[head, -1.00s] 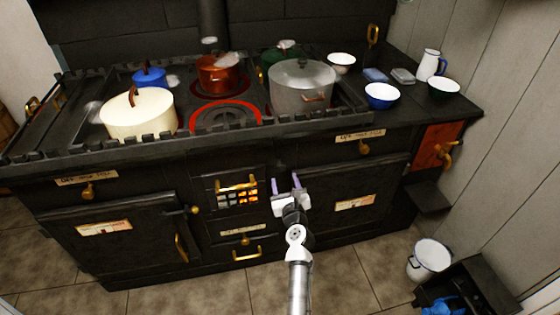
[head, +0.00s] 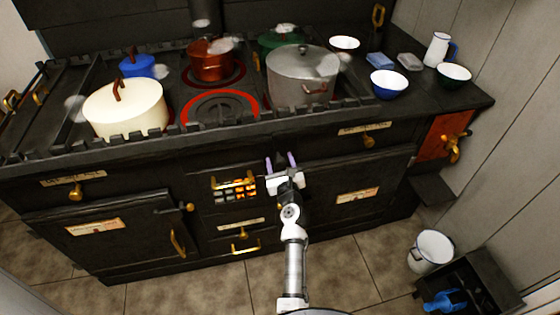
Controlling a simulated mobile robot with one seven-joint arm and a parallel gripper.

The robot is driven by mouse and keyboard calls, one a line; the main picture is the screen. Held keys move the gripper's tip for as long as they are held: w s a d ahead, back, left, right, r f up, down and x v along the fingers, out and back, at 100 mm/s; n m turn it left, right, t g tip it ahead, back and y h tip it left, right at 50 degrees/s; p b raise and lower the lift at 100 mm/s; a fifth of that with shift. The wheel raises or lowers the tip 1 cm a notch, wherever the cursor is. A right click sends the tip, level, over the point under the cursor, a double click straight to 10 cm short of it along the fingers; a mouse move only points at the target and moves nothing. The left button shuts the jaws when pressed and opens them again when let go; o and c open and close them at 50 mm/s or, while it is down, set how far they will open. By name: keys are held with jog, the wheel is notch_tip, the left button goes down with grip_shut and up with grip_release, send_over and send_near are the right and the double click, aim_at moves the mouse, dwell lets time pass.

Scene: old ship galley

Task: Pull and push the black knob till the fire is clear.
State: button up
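The black cooking range (head: 140,150) fills the middle of the head view. Its fire shows orange behind the barred grate (head: 236,189) in the front, with duller grey patches in the lower openings. My gripper (head: 280,160) is just right of the grate, below the hob's front edge, its two purple fingers apart and pointing at the range. A small dark shape between the fingertips may be the black knob, but it blends into the black front. I cannot tell whether the fingers touch it.
A cream pot (head: 125,112), a copper pot (head: 210,64) and a large grey pot (head: 302,80) stand on the hob. Bowls and a white jug (head: 437,49) are at the right. A white bucket (head: 432,250) and a black bin with a blue scoop (head: 444,300) stand on the floor.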

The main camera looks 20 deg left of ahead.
aim_at(282, 165)
grip_shut()
jog(key=p+v, duration=0.1)
jog(key=v, duration=0.5)
jog(key=shift+s+d, duration=0.25)
jog(key=shift+d, duration=0.05)
grip_release()
